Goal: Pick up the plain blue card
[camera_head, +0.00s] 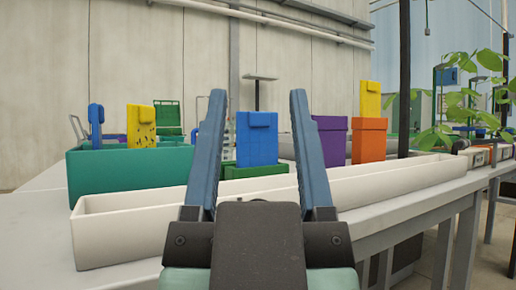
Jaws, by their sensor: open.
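A plain blue card (257,148) stands upright, with a thicker block at its top. Its foot sits in or behind a low green holder (255,171). My gripper (258,94) is open and empty. In the picture its two blue fingers rise to the left and right of the card, with a gap on each side. The fingers look nearer to the camera than the card; I cannot tell the exact distance. A second, narrower blue piece (96,122) stands at the left behind the teal bin's front wall; I cannot tell whether it is plain.
A long white trough (134,224) runs across the bench in front of the card. A teal bin (126,172) stands left, with a dotted yellow card (141,126) behind its wall. Purple (331,148) and orange (368,141) boxes and a plain yellow card (370,99) stand right. Leafy plants (462,103) line the far right.

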